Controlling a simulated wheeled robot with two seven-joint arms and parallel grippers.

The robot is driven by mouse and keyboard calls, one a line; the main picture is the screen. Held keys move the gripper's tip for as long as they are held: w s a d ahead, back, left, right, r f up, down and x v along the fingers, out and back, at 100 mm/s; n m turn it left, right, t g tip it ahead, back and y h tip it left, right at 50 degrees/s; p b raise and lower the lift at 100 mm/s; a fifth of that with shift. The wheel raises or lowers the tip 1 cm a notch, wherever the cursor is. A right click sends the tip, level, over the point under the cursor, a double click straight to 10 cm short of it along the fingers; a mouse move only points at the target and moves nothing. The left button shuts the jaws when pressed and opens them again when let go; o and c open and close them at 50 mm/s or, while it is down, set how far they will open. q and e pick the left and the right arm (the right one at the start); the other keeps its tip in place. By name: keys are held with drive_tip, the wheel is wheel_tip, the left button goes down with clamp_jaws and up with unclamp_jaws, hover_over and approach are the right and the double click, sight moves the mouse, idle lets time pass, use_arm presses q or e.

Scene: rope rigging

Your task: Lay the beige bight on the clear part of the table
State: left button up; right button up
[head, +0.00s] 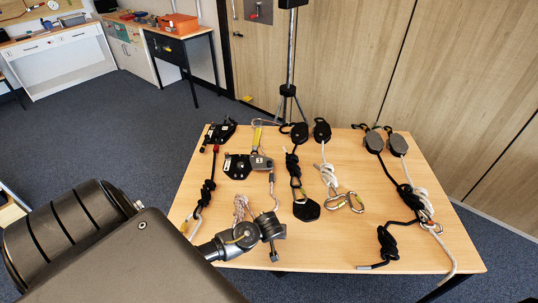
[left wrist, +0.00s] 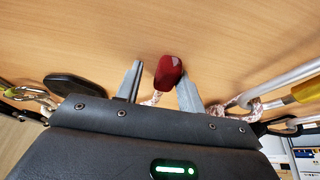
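The beige rope bight (head: 240,206) is bunched near the front left of the table, just behind my left gripper (head: 268,232). In the left wrist view, my left gripper's two fingers (left wrist: 160,90) stand apart. A dark red, rounded piece (left wrist: 168,72) shows between them, nearer the right finger, with a short bit of flecked pale rope (left wrist: 152,99) below it. More flecked rope (left wrist: 238,103) lies beside the right finger. I cannot tell whether the fingers touch the rope. My wrist partly hides this spot in the head view. My right gripper is not in view.
The wooden table (head: 340,250) is clear along its front middle. Black devices (head: 247,166) stand at the left and back.

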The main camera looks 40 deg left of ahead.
use_arm(q)
drive_tip(key=shift+s+a+f, duration=0.25)
drive_tip(key=shift+s+f, duration=0.35)
drive_tip(key=shift+s, duration=0.05)
drive_tip(key=shift+w+r+p, duration=0.15)
drive_tip(key=shift+r+p, duration=0.15)
drive_tip(key=shift+r, duration=0.25)
drive_tip(key=v, duration=1.2)
drive_tip(key=shift+w+r+b, duration=0.25)
drive_tip(key=shift+w+b, duration=0.1)
drive_tip(key=shift+w, duration=0.05)
drive_tip(key=shift+a, duration=0.1)
